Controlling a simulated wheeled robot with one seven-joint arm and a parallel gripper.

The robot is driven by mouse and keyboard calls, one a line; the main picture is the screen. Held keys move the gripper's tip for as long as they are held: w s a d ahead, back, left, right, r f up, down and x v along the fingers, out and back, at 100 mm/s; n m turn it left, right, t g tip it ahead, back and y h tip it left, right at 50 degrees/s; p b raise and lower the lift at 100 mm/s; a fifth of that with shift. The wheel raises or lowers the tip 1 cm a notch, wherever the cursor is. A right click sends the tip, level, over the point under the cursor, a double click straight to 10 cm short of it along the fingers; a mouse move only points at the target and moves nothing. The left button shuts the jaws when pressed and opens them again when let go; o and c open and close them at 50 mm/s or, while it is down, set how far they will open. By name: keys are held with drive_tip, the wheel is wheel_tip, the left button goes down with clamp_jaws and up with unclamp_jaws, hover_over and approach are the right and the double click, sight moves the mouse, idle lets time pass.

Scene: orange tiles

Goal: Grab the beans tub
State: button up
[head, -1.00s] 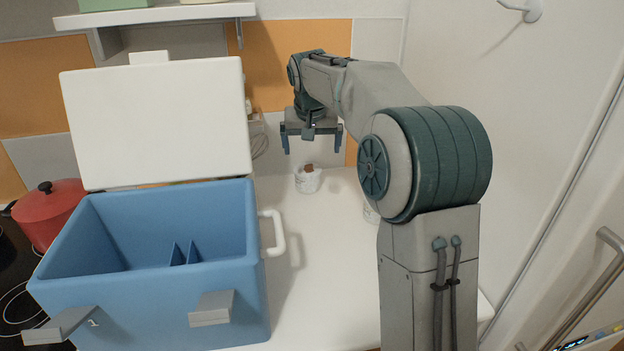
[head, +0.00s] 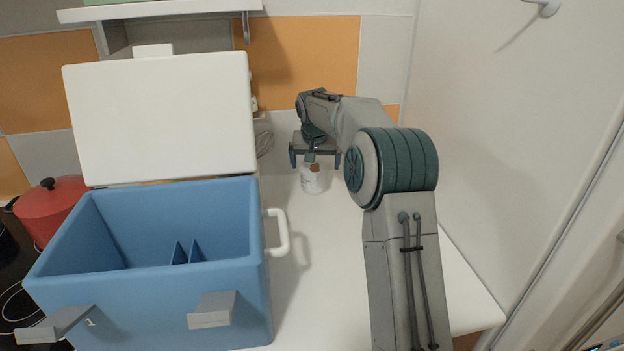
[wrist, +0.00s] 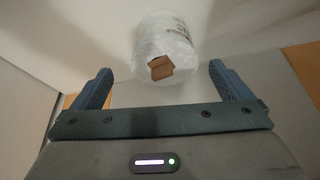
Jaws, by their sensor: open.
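A small white tub (head: 313,182) with a brown piece at its top stands on the white counter, right of the blue box; I take it for the beans tub, though its label is too small to read. My gripper (head: 315,158) is low at the tub, with its fingers spread. The jaws are open and empty. I cannot tell whether anything touches the tub.
A blue cooler box (head: 190,305) with its white lid (head: 160,120) raised stands left, its white handle (head: 278,232) towards the tub. A red pot (head: 50,210) sits behind it at the left. A wall rises at the right. The front counter is clear.

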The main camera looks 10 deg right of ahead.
sight(313, 167)
drive_tip(key=x, duration=0.5)
drive_tip(key=shift+w+a, duration=0.1)
drive_tip(key=shift+a, duration=0.15)
drive_tip(key=c, duration=1.2)
drive_tip(key=shift+r, duration=0.1)
